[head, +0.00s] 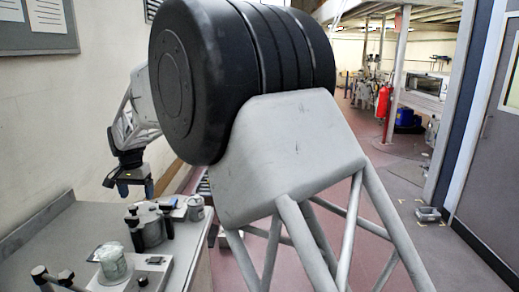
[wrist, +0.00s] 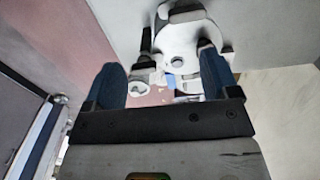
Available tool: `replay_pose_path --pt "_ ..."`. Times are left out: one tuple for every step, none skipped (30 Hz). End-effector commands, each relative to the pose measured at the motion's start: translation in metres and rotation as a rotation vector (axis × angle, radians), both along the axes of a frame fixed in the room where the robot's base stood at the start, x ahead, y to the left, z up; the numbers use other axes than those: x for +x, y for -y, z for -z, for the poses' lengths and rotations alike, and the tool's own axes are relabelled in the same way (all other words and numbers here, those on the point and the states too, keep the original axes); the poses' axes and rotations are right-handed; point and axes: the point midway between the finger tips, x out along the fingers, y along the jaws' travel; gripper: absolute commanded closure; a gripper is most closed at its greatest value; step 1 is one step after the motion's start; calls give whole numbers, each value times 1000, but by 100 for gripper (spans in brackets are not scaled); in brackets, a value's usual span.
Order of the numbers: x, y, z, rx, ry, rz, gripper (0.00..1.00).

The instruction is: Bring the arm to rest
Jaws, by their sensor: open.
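My gripper (head: 136,187) hangs at the left of the head view, fingers down, above the far part of the grey table (head: 70,222). Its two blue fingers stand apart with nothing between them, as the wrist view (wrist: 160,62) also shows. A grey round pot (head: 151,229) with black-knobbed clamps beside it stands on the table, below and a little right of my gripper. It appears as a pale round lid (wrist: 178,38) beyond the fingers in the wrist view. My gripper is apart from it. My own large arm joint and link hide the middle of the head view.
A small grey cup (head: 195,208) stands near the table's right edge. A pale, rough-surfaced pot (head: 112,262) stands nearer, with a black-knobbed clamp (head: 50,278) at its left. A pale wall (head: 60,130) rises behind the table. Open reddish floor (head: 345,165) lies to the right.

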Motion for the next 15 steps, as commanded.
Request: replay_pose_path --pt "0 15 -7 3 4 2 19" --pt "0 24 -11 5 6 3 19" --pt "0 37 -16 7 9 4 19" --pt "-1 47 -20 8 11 4 19" --pt "-2 57 -25 10 15 3 19" --pt "-3 72 -30 12 17 5 19" --pt "-4 83 -34 14 20 5 19" --pt "-6 94 -38 15 22 4 19" --pt "-8 109 -43 16 26 5 19" --pt "-10 120 -47 17 28 5 19" --pt "-12 131 -50 18 30 4 19" --pt "-15 145 -54 19 34 5 19" --pt "-18 156 -57 20 37 5 19" --pt "-21 166 -60 21 40 4 19" --pt "-24 181 -64 23 44 5 19"
